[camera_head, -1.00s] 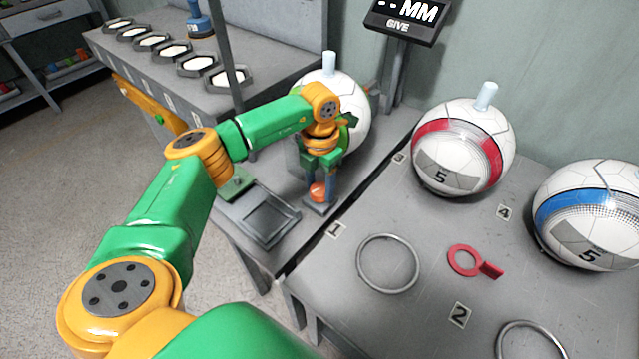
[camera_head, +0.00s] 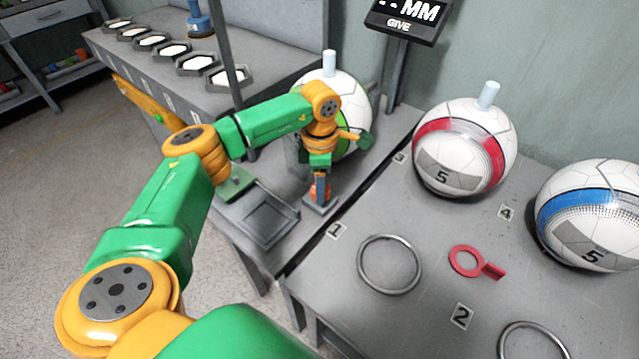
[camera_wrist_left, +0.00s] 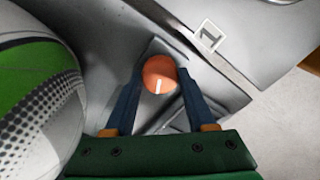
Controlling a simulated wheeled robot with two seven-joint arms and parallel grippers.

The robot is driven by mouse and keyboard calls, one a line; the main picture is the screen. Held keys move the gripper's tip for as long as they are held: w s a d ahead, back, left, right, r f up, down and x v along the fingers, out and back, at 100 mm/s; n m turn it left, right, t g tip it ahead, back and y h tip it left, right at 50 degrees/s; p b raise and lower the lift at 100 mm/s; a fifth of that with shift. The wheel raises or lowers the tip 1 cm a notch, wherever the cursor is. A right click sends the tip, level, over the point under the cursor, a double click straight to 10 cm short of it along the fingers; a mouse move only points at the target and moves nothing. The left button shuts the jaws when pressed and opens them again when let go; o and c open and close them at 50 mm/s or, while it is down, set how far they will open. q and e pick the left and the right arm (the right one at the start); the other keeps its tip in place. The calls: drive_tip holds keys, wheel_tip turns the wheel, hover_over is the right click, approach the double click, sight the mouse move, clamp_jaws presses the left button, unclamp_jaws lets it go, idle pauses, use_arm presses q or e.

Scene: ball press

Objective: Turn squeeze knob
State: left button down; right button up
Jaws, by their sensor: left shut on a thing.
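The squeeze knob is an orange round knob with a white mark (camera_wrist_left: 159,74), on a small grey base. In the left wrist view it sits between the two blue fingers of my left gripper (camera_wrist_left: 158,85), which is shut on it. In the head view the knob (camera_head: 316,190) is partly hidden by the fingers of my left gripper (camera_head: 320,188). A white and green ball (camera_wrist_left: 35,95) stands beside the knob, close to the gripper; in the head view the ball (camera_head: 353,95) is partly behind my wrist. My right gripper is not in view.
A grey square tray (camera_head: 268,217) lies left of the knob. On the right table are a red-banded ball (camera_head: 462,148), a blue-banded ball (camera_head: 590,215), a metal ring (camera_head: 390,264) and a red ring with a tab (camera_head: 467,261). A "MM GIVE" display (camera_head: 408,18) stands behind.

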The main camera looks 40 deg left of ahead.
use_arm(q)
drive_tip(key=shift+m, duration=0.5)
drive_tip(key=shift+c, duration=1.2)
unclamp_jaws()
drive_tip(key=shift+d, duration=0.1)
wheel_tip(320, 180, up, 7)
drive_tip(key=shift+r, duration=0.1)
